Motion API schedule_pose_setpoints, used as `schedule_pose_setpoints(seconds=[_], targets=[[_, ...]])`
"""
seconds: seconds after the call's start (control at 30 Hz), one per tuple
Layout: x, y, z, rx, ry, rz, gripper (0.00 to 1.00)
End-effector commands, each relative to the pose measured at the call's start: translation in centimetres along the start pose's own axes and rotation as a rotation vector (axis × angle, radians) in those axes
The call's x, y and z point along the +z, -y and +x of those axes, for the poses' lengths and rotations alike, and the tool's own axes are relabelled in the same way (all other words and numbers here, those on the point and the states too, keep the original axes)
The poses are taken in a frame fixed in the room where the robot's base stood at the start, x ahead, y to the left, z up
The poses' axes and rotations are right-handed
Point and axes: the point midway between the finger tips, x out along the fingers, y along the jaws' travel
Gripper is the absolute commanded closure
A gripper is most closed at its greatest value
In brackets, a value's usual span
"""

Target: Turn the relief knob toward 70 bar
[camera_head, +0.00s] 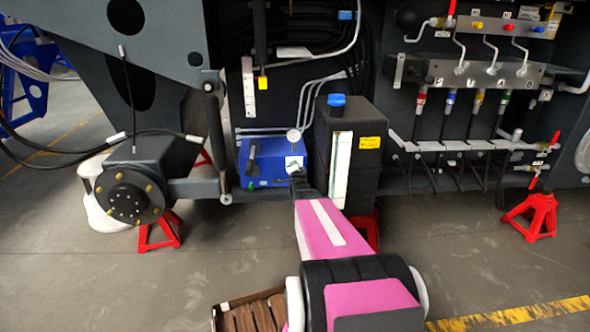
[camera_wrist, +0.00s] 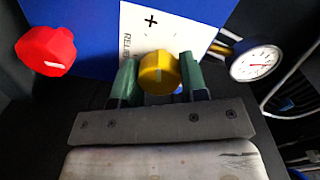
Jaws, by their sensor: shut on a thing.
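The yellow relief knob (camera_wrist: 158,73) is in the middle of the wrist view, in front of a white plate (camera_wrist: 151,20) with a plus sign and partly covered lettering starting "RELI". My gripper (camera_wrist: 160,80) has its two green fingers on either side of the knob and is shut on it. A round white pressure gauge (camera_wrist: 257,63) with a red needle is to the right; its reading is too small to tell. In the head view, my gripper (camera_head: 296,170) is at the blue power unit (camera_head: 262,172) with the small gauge (camera_head: 293,135) above it; the knob is hidden there.
A red knob (camera_wrist: 45,50) is left of the fingers. A dark tank (camera_head: 345,125) with a blue cap stands close right of my gripper. A hydraulic manifold (camera_head: 480,72) with levers and hoses is farther right. Red jack stands (camera_head: 532,215) are on the floor.

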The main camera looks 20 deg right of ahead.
Motion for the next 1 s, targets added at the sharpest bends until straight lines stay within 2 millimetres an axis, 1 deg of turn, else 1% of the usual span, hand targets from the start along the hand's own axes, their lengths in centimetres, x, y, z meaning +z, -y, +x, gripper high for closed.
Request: schedule_pose_setpoints(seconds=[0.37,0.4,0.47,0.5,0.83,1.0], targets=[[-0.1,-0.1,-0.1,0.002,0.0,0.005,0.84],[-0.1,-0.1,-0.1,0.002,0.0,0.005,0.57],[-0.1,-0.1,0.0,0.002,0.0,0.005,0.37],[-0.1,-0.1,0.0,0.002,0.0,0.005,0.35],[0.0,0.0,-0.2,0.001,0.0,0.004,0.35],[0.0,0.0,-1.6,0.001,0.0,0.004,0.35]])
